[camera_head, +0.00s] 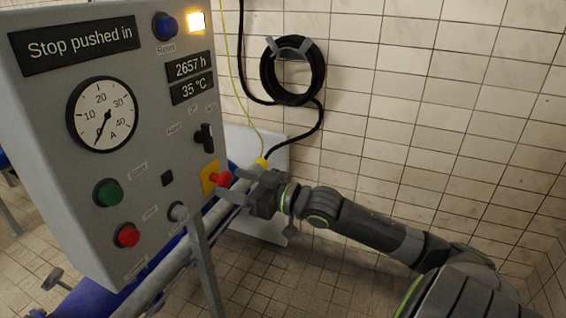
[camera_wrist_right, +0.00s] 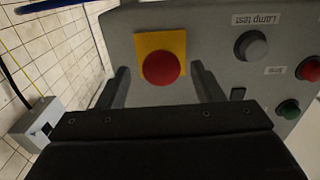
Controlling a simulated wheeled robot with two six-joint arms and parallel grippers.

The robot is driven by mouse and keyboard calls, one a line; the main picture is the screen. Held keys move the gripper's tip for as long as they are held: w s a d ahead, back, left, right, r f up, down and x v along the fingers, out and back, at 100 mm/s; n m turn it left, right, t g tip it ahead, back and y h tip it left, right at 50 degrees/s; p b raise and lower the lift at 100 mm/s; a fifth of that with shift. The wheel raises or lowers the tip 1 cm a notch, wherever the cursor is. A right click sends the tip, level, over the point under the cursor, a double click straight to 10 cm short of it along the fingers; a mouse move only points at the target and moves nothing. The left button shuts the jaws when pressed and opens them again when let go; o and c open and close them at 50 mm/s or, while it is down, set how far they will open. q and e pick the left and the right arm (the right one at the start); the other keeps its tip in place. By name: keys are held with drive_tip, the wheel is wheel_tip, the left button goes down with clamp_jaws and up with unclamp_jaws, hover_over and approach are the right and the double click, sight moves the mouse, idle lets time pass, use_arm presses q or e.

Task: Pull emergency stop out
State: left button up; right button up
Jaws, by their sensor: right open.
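The emergency stop is a red mushroom button (camera_head: 222,179) on a yellow plate (camera_head: 209,177) at the lower right of the grey control panel (camera_head: 60,180). My right gripper (camera_head: 239,184) is open in front of it, with its fingers pointing at the panel. In the right wrist view the red button (camera_wrist_right: 161,68) lies between the two open fingers (camera_wrist_right: 160,85), and I see no contact. The display (camera_head: 80,45) reads "Stop pushed in". My left gripper does not show.
A black rotary switch (camera_head: 206,138) sits above the stop. A green button (camera_head: 107,192) and a red button (camera_head: 127,235) are on the panel's lower left. A grey pipe railing (camera_head: 205,265) runs below the panel. A coiled black hose (camera_head: 268,80) hangs on the tiled wall.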

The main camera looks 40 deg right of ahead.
drive_tip(key=p+v, duration=1.2)
drive_tip(key=v, duration=0.4)
drive_tip(key=shift+s+p, duration=0.25)
drive_tip(key=shift+p, duration=0.15)
drive_tip(key=shift+d, duration=0.1)
